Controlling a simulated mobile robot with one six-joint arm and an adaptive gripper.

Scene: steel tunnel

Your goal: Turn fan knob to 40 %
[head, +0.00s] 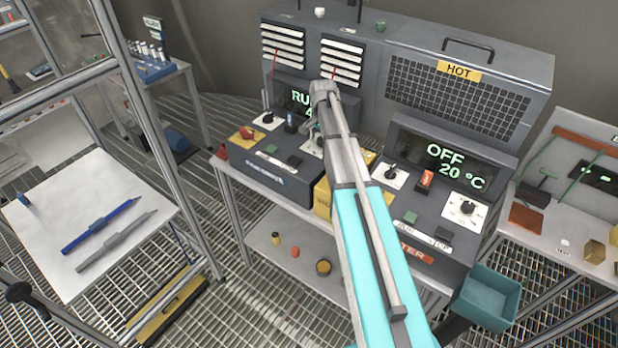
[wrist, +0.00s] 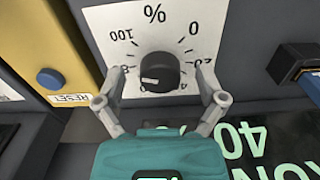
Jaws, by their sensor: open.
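The fan knob (wrist: 158,72) is a black round knob on a white dial plate marked with %, 0 and 100. A white line on its face lies toward the left in the wrist view; some dial numbers are hidden by my fingers. My gripper (wrist: 159,78) is open, with one finger on each side of the knob; a small gap seems to show on both sides. In the head view, my gripper (head: 316,138) is at the left unit's panel and my arm hides most of the knob. The green display (wrist: 250,140) reads RUN and 40, upside down in the wrist view.
In the wrist view, a yellow panel with a blue RESET button (wrist: 50,78) is on the left and a blue switch (wrist: 308,68) on the right. In the head view, a heater unit (head: 440,225) reading OFF, 20 °C stands right of my arm. A metal frame is at left.

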